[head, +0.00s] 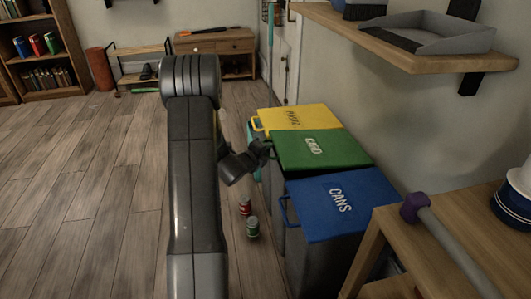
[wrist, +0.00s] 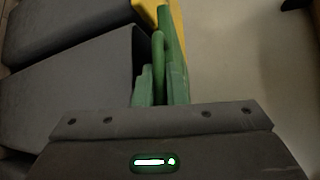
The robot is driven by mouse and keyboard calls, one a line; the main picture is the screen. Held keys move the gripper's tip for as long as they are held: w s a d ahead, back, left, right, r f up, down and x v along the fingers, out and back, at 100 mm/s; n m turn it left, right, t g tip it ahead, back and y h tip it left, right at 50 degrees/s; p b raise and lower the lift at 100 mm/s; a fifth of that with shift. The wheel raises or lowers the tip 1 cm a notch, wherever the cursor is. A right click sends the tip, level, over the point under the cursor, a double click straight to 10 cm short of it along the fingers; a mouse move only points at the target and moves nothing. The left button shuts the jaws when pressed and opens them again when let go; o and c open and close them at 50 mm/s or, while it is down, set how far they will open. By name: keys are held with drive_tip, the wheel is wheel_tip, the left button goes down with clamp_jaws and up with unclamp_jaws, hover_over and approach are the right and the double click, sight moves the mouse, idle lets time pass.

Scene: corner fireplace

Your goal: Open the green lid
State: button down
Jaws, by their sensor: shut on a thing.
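The green lid (head: 325,152), marked CARD, lies flat on the middle of three bins, between a yellow lid (head: 300,117) and a blue lid marked CANS (head: 345,203). My gripper (head: 263,150) is at the green lid's left edge, shut on its handle. In the wrist view the green lid (wrist: 178,70) shows edge-on with its green handle (wrist: 158,55) beside it. The fingertips are hidden there behind my gripper's dark body, and in the head view the grip is small and partly covered.
A wall shelf (head: 400,45) juts out above. The floor at left is clear.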

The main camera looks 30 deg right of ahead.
drive_tip(key=s+d+r+m+y+p, duration=0.1)
drive_tip(key=d+r+y+p, duration=0.15)
drive_tip(key=r+p, duration=0.55)
drive_tip(key=s+d+r+m+y+p, duration=0.15)
drive_tip(key=d+r+p, duration=0.35)
drive_tip(key=r, duration=0.5)
drive_tip(key=s+d+r+p, duration=0.2)
drive_tip(key=d+r+p, duration=0.9)
drive_tip(key=d+p, duration=0.2)
drive_tip(key=shift+s+r+g+p, duration=0.2)
drive_tip(key=shift+r+g+p, duration=0.1)
drive_tip(key=shift+r+p, duration=0.15)
drive_tip(key=c, duration=1.5)
unclamp_jaws()
drive_tip(key=shift+f, duration=0.1)
drive_tip(key=shift+a, duration=0.1)
drive_tip(key=b+v, duration=0.2)
drive_tip(key=v, duration=1.1)
drive_tip(key=shift+s+a, duration=0.25)
drive_tip(key=shift+a, duration=0.1)
